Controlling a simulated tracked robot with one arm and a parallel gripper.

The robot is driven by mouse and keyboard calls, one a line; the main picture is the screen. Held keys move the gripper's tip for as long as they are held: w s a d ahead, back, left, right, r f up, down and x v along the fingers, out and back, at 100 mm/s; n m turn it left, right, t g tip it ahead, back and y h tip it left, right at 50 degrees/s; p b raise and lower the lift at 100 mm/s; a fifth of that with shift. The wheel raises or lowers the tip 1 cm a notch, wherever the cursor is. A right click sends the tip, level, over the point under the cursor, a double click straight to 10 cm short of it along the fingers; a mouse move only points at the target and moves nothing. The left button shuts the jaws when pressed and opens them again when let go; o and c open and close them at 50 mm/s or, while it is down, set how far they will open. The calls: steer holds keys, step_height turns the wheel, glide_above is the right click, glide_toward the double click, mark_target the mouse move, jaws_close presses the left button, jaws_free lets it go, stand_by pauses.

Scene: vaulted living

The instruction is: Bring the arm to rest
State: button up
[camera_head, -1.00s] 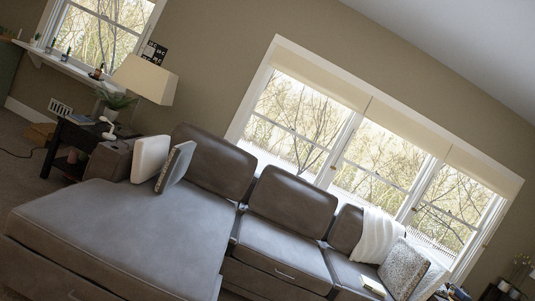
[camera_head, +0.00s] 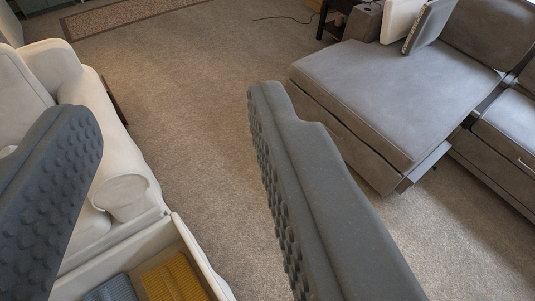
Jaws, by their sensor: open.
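My gripper (camera_head: 175,112) is in the lower part of the view, with its two dark grey, studded fingers spread wide apart. One finger stands at the left edge and the other runs from the middle to the bottom. The rest of my arm is out of view.
A grey leather sofa (camera_head: 400,95) with a chaise stands at the right. A cream sofa (camera_head: 125,160) is at the left. Below it, a pale open box (camera_head: 195,250) holds blue and yellow cloths. Open carpet (camera_head: 200,75) lies between, with a patterned rug (camera_head: 120,18) beyond.

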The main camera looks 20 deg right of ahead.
step_height(320, 180, up, 7)
steer(key=p, duration=0.7)
steer(key=shift+c, duration=1)
